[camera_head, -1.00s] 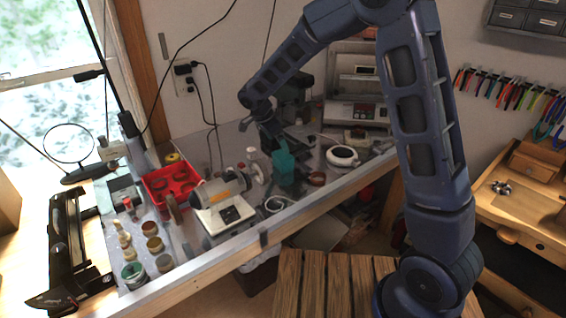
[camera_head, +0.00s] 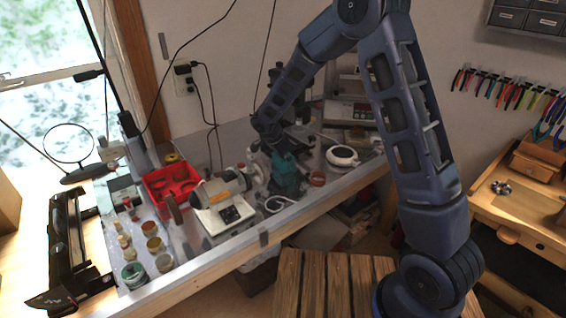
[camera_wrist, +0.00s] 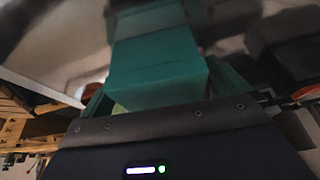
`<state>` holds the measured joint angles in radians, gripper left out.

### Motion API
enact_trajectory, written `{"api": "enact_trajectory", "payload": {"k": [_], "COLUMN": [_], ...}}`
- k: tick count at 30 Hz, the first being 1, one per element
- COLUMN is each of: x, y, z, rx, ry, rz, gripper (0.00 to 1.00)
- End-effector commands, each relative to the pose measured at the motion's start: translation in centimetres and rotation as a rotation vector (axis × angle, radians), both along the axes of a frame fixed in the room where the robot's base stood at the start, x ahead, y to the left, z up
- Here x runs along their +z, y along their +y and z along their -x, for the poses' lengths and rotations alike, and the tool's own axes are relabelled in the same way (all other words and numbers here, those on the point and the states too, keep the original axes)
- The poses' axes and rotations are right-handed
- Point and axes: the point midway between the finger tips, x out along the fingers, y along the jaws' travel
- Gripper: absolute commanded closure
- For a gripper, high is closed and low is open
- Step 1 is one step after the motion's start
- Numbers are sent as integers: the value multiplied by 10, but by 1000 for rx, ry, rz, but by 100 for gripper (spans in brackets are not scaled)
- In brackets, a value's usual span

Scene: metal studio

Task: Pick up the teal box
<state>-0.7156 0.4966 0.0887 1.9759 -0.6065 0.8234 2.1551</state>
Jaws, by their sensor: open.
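The teal box (camera_head: 285,178) stands on the metal workbench (camera_head: 240,133), right of the white-and-grey bench machine. My gripper (camera_head: 284,158) is at its top, pointing down, and covers part of it in the head view. In the wrist view the teal box (camera_wrist: 155,65) fills the middle, very close in front of the gripper body. My jaws are open. The fingertips are dark and small in the head view, so I cannot tell whether they touch the box.
The bench machine (camera_head: 222,205) stands close on the left, with a red tray (camera_head: 170,184) beyond it. A round white dish (camera_head: 342,156) and a small reddish ring (camera_head: 317,179) lie to the right.

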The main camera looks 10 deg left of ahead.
Motion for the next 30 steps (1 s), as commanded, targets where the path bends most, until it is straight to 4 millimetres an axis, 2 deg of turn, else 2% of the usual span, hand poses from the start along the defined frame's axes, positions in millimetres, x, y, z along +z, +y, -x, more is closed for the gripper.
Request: {"api": "enact_trajectory", "payload": {"k": [5, 13, 23, 26, 30], "x": [0, 0, 5, 15, 40], "y": [0, 0, 0, 1, 1], "z": [0, 0, 0, -1, -1], "rx": [0, 0, 0, 0, 0], "ry": [-1, -1, -2, -4, -5], "rz": [-1, -1, -1, -3, -4], "gripper": [0, 50, 50, 50, 50]}}
